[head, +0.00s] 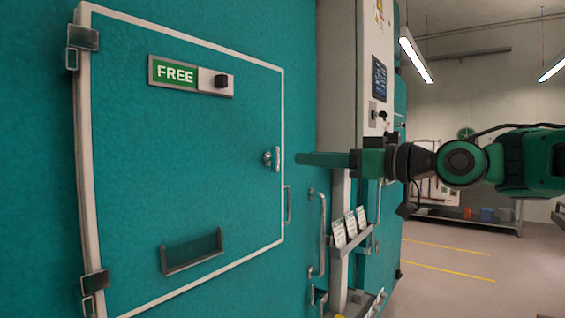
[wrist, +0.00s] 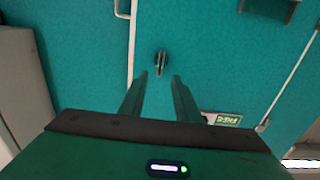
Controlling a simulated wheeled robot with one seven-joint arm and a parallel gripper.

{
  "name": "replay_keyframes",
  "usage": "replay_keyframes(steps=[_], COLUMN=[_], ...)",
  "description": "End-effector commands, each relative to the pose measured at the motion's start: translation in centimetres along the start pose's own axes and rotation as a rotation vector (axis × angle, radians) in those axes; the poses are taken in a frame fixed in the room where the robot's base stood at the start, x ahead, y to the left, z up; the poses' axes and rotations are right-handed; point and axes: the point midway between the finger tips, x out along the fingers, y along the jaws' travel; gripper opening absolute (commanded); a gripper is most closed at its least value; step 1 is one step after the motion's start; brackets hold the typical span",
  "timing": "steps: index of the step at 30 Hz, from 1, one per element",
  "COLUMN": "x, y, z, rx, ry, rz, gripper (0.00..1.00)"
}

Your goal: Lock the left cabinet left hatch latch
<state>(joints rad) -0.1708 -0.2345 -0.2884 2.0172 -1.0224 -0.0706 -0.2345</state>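The hatch (head: 130,150) is a teal panel with a white frame on the teal cabinet front, and it looks closed. Its latch (head: 273,159) is a small metal knob or lever on a plate near the hatch's right edge. In the wrist view the latch (wrist: 161,62) is a small dark piece lying ahead of the gap between my fingers. My gripper (head: 299,159) reaches in from the right at about latch height, its fingertips a little short of the latch. In the wrist view my gripper (wrist: 158,78) has its two fingers apart with nothing between them.
A green FREE sign (head: 175,73) with a black knob sits high on the hatch. A document tray (head: 192,251) is low on it. A bar handle (head: 318,232) and a shelf of cards (head: 352,240) stand right of the hatch. Open floor (head: 450,260) lies farther right.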

Motion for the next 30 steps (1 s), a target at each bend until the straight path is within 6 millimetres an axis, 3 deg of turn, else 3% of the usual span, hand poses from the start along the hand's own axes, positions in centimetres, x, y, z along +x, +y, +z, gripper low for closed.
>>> replay_keyframes(steps=[9,15,27,28,30], x=[5.7,7.9,8.6,8.6,8.6], y=[-0.1,0.0,0.0,0.0,0.0], z=[0.1,0.1,0.2,0.2,0.2], rx=[0.001,0.001,0.002,0.002,0.002], ry=[-0.004,-0.003,-0.003,-0.003,-0.003], rz=[-0.003,0.0,0.001,0.001,0.001], gripper=[0.3,0.3,0.3,0.27,0.11])
